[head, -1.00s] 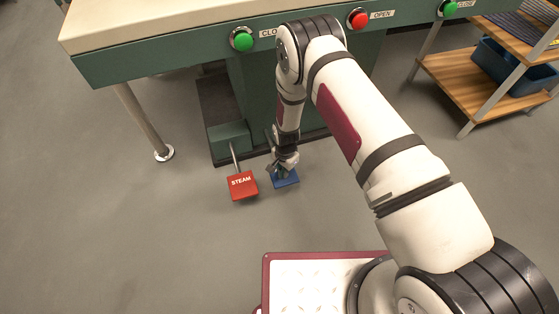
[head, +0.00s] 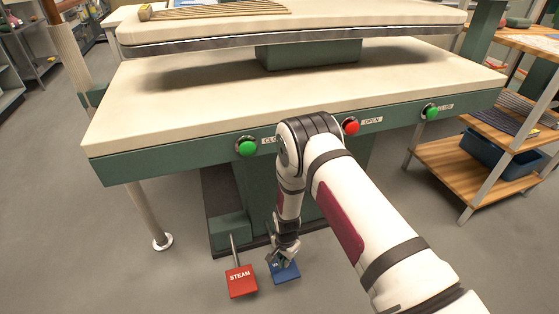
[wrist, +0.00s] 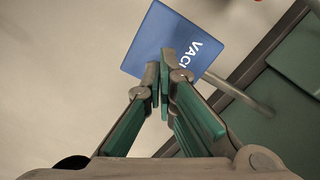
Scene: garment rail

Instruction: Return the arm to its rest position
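My gripper (head: 281,262) hangs low at the end of my downward-bent arm (head: 335,200), just over the blue pedal (head: 286,273) at the foot of the press. In the wrist view my gripper (wrist: 160,82) has its two fingers together with nothing seen between them. The blue pedal (wrist: 165,42), with letters "VAC" showing, lies right beyond the fingertips, which cover part of it. I cannot tell whether the fingertips touch it.
A red STEAM pedal (head: 241,281) is just left of the blue one. A wooden shelf cart (head: 455,165) stands right. Floor at left is clear.

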